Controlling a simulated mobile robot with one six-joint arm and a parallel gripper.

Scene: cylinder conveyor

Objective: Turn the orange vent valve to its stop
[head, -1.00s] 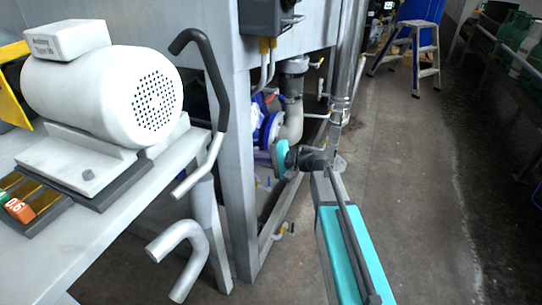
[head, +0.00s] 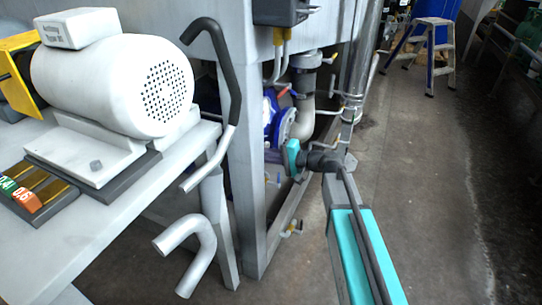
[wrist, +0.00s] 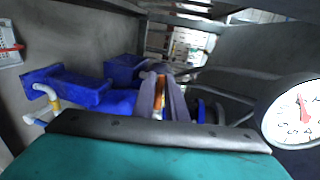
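An orange strip (wrist: 158,90), likely the vent valve's handle, shows in the wrist view between and beyond the two grey fingers of my gripper (wrist: 164,98). A narrow gap is visible between the fingers. I cannot tell whether either finger touches the orange part.
A blue pipe flange (head: 272,118) and a grey elbow pipe (head: 304,115) crowd the area. A grey frame leg (head: 247,190) stands left of my wrist. A white pressure gauge (wrist: 292,112) is at the right in the wrist view. Open floor (head: 430,200) lies to the right.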

